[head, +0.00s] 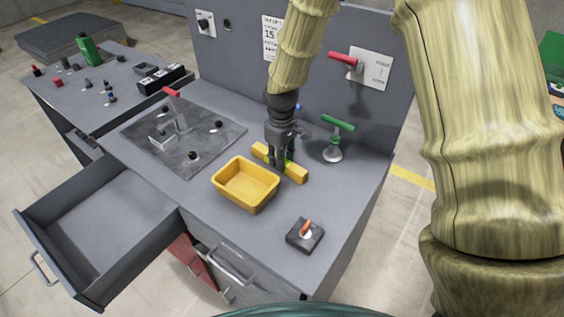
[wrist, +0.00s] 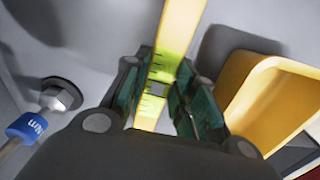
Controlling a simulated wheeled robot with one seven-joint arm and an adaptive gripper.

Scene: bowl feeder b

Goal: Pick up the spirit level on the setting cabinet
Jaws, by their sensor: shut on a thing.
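The spirit level is a yellow bar (head: 295,173) on the grey top of the setting cabinet (head: 340,202), behind and right of the yellow bin. In the wrist view the spirit level (wrist: 181,30) runs between my fingers, with its green vial section at the jaws. My gripper (head: 278,164) points down over the middle of the bar and is shut on it. It also shows in the wrist view (wrist: 163,95), with a finger pad on each side of the bar. I cannot tell whether the bar touches the cabinet top.
A yellow bin (head: 247,183) stands close in front of the bar. A green-handled post (head: 335,142) is just right of it. A switch box (head: 305,235) is near the front edge. An open drawer (head: 95,232) juts out at left. A back panel with a red lever (head: 345,59) rises behind.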

